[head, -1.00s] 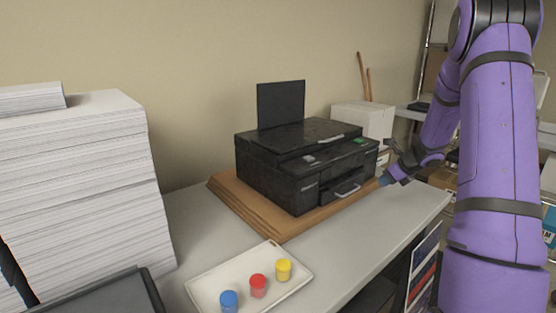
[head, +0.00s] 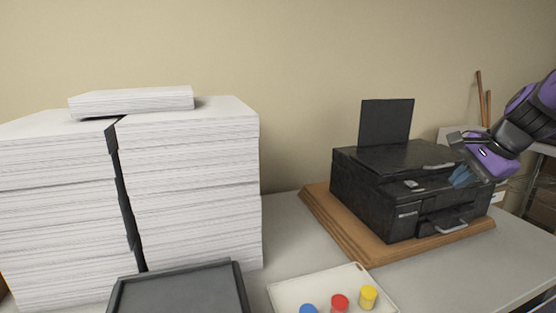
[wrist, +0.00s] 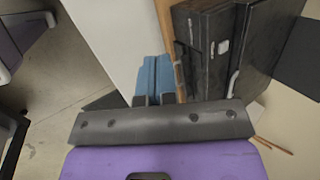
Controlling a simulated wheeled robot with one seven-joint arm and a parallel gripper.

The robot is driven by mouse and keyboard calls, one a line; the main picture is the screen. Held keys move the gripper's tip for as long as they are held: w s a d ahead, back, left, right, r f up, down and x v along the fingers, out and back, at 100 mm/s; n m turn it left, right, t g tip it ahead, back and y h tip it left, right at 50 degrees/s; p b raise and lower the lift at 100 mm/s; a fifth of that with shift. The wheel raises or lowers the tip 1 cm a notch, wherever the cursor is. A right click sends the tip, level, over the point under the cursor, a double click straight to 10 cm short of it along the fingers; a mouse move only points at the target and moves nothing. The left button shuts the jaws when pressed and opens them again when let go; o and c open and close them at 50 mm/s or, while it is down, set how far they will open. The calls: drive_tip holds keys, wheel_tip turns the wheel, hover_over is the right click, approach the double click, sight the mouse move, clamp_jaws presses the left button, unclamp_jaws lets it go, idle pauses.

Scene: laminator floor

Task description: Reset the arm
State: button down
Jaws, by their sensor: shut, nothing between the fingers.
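My purple arm reaches in from the right edge in the head view. My gripper (head: 462,176) has blue fingers that are shut and empty, in front of the right part of the black printer (head: 385,202). The fingers also show in the wrist view (wrist: 154,78), pressed together, with the printer (wrist: 215,50) to their right. I cannot tell whether they touch the printer. The printer stands on a brown wooden board (head: 345,230) on the grey table.
Tall stacks of white paper (head: 190,185) stand at the left. A dark tray (head: 180,290) lies before them. A white tray (head: 290,290) holds blue, red and yellow small jars at the front. The table (head: 510,245) is bare right of the board.

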drive_tip(key=s+a+r+n+h, duration=0.1)
drive_tip(key=s+a+n, duration=0.3)
drive_tip(key=s+n, duration=0.3)
drive_tip(key=s+a+r+n+h, duration=0.2)
drive_tip(key=s+a+n, duration=0.2)
drive_tip(key=s+n, duration=0.4)
drive_tip(key=s, duration=0.5)
drive_tip(key=shift+s+a+r, duration=0.3)
drive_tip(key=shift+s+a, duration=0.1)
